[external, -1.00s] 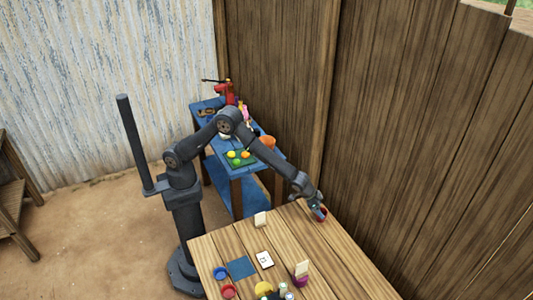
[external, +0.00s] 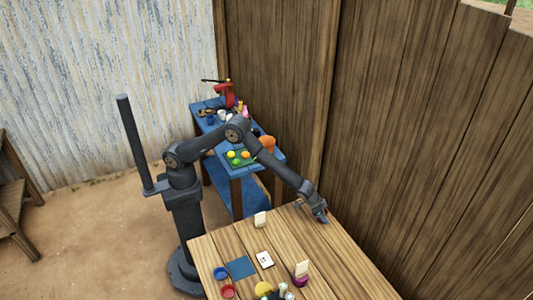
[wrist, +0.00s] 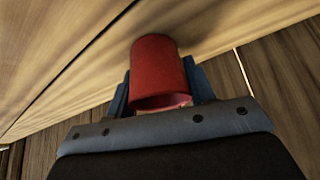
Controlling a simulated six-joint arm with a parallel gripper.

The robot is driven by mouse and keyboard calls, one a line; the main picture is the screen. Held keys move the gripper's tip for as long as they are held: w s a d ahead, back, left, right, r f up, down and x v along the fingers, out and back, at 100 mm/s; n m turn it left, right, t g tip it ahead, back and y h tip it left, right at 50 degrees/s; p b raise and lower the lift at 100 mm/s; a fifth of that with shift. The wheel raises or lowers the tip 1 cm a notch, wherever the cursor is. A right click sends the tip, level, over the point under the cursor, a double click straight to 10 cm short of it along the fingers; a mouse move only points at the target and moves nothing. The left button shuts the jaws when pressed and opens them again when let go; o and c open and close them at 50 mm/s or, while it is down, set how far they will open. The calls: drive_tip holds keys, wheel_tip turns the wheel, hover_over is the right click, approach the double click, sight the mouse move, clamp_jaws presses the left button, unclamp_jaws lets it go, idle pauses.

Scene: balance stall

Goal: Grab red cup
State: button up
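The red cup (wrist: 160,68) fills the middle of the wrist view, with its rim facing the camera. My gripper (wrist: 160,92) has one blue finger on each side of it, and I see no gap between fingers and cup. The gripper looks shut on the cup. In the external view my gripper (external: 322,216) is low at the far right edge of the wooden table. Only a small bit of red shows beside the fingers there. Whether the cup's base touches the table cannot be told.
The wooden table (external: 325,262) is clear near the gripper. Cards, a blue square (external: 241,267), a blue cup (external: 221,273), a red round item (external: 228,291) and other small items lie toward its front. A plank wall (external: 400,150) stands close behind. A blue table (external: 265,160) holds several items.

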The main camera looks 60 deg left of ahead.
drive_tip(key=c, duration=0.3)
